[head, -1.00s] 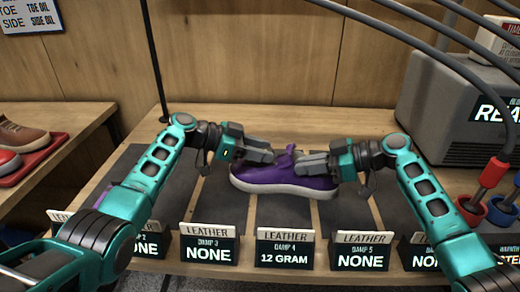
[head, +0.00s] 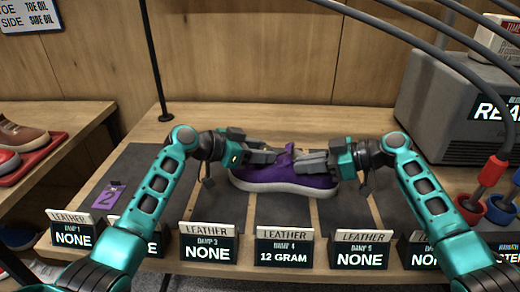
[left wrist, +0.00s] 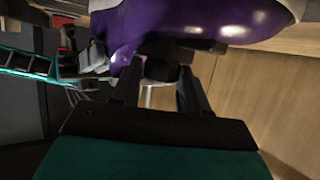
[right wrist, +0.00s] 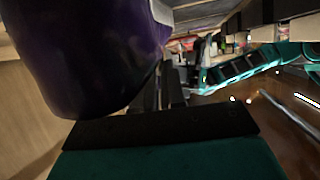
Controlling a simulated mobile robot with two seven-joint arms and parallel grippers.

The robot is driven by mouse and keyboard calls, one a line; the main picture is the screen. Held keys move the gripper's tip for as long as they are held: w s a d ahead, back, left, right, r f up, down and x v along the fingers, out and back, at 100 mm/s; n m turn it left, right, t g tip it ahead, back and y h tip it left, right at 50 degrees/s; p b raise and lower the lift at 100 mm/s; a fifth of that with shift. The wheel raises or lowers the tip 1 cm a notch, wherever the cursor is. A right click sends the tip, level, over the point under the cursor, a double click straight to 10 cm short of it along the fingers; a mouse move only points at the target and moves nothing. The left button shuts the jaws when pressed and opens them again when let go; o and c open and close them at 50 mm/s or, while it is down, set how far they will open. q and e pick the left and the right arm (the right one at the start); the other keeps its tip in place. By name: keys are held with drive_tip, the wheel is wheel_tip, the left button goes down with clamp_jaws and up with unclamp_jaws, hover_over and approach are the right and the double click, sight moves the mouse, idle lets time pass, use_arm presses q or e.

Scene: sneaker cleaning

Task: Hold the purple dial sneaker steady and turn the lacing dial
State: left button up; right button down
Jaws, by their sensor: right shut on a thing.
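The purple sneaker (head: 285,178) with a pale sole sits upright across the dark mats in the middle of the table. Its purple side also fills the top of the left wrist view (left wrist: 190,18) and the left of the right wrist view (right wrist: 85,55). My left gripper (head: 272,157) is at the sneaker's upper left; its fingers are apart, with a dark rounded part, perhaps the lacing dial (left wrist: 160,68), between or just beyond them. My right gripper (head: 302,160) is shut on the sneaker at its upper right. The exact grip point is hidden.
Placards (head: 208,242) line the table's front edge below the sneaker. A grey machine (head: 455,105) stands at the back right, with red and blue cups (head: 500,210) near it. A purple tag (head: 108,197) lies at left. The table behind the sneaker is clear.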

use_arm(q)
drive_tip(key=o, duration=0.4)
drive_tip(key=shift+a+r, duration=0.1)
drive_tip(key=v, duration=1.2)
